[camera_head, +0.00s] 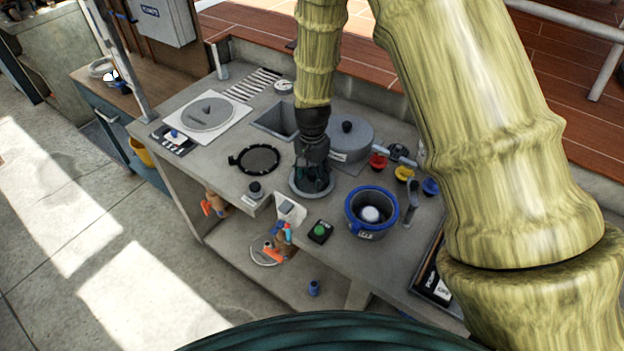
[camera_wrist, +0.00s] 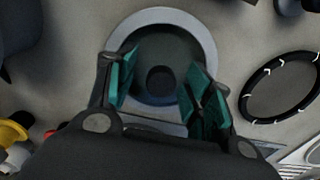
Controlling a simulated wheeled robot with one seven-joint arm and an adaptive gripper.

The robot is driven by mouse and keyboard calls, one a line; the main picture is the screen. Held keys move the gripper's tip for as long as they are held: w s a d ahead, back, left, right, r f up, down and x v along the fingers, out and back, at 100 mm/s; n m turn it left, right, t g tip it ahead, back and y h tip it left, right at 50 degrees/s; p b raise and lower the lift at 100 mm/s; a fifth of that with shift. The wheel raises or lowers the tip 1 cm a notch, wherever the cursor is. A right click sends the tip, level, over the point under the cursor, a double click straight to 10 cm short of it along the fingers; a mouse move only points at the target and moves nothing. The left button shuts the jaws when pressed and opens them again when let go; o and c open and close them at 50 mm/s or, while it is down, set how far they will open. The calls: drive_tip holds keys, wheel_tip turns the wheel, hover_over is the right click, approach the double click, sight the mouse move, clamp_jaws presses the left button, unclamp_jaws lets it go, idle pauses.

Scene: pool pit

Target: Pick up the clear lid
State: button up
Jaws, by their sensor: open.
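A round, dark, see-through lid (camera_wrist: 155,48) with a dark knob (camera_wrist: 160,78) sits inside a light grey ring (camera_wrist: 205,32), seen from above in the wrist view. I take it to be the clear lid. My gripper (camera_wrist: 162,90) is open, its teal-padded fingers on either side of the knob; I cannot tell if they touch it. In the head view my gripper (camera_head: 312,181) points down over the grey ring (camera_head: 328,190) on the counter, and the fingers hide most of the lid.
A black-rimmed disc (camera_head: 258,160) lies left of my gripper. A large grey round cover (camera_head: 350,130) is close behind it. A blue-rimmed pot (camera_head: 372,207) stands to the right. Red (camera_head: 378,160) and yellow (camera_head: 404,173) valve-like parts stand beyond. The counter's front edge is near.

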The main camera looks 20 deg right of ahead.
sight(312, 173)
drive_tip(key=shift+w+f, duration=0.1)
drive_tip(key=shift+w, duration=0.05)
clamp_jaws()
drive_tip(key=shift+r+b, duration=0.35)
drive_tip(key=shift+r, duration=0.35)
drive_tip(key=shift+r+b, duration=1.2)
drive_tip(key=shift+r, duration=3.15)
